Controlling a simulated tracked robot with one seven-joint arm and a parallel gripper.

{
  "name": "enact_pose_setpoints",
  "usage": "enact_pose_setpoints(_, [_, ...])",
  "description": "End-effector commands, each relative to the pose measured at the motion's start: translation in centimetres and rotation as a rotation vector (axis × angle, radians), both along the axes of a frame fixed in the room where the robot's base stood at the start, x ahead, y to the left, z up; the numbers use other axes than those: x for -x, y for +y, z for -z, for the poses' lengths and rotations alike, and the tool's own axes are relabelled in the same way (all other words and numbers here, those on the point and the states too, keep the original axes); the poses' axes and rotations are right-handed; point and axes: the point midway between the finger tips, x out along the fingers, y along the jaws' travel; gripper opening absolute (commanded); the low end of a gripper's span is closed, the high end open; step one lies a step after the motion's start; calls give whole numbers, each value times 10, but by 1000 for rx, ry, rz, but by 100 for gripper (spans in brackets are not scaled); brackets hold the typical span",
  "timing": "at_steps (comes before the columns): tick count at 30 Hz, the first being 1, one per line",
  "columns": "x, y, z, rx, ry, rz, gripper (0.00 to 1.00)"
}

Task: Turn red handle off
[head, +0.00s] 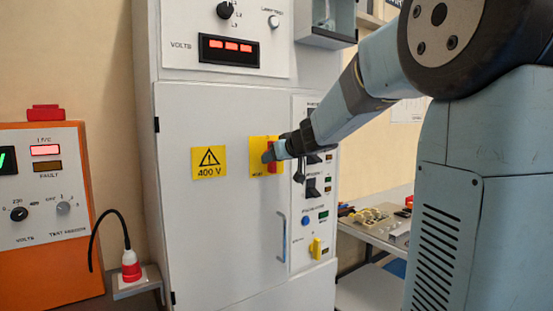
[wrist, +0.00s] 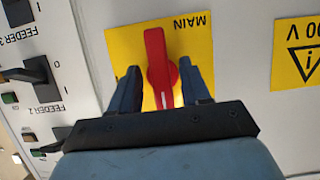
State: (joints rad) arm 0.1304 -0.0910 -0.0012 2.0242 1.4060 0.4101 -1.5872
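The red handle (wrist: 158,62) sits on a yellow plate marked MAIN (wrist: 122,42) on the cabinet door. In the wrist view, which shows the lettering upside down, the handle points straight along the picture's vertical. My gripper (wrist: 158,75) is open, with one finger on each side of the handle and a visible gap to both. Its lower part is hidden behind the gripper body. In the head view my gripper (head: 272,154) is at the yellow plate (head: 258,146) and covers part of the red handle (head: 272,166).
A 400 V warning sign (head: 209,162) is left of the plate. A door handle (head: 281,237) is below. Black feeder switches (head: 312,187) line the panel at right. A bench (head: 375,235) is at right.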

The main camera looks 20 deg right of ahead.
Motion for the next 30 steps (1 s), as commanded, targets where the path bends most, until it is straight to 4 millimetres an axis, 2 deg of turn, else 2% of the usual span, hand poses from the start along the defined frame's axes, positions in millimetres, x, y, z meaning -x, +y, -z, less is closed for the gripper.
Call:
enact_pose_setpoints(5, [9,-3,-6,0,-3,0,47])
enact_pose_setpoints(21, [90,-28,-40,1,-2,-1,47])
enact_pose_setpoints(30, [117,-37,-51,0,1,0,47])
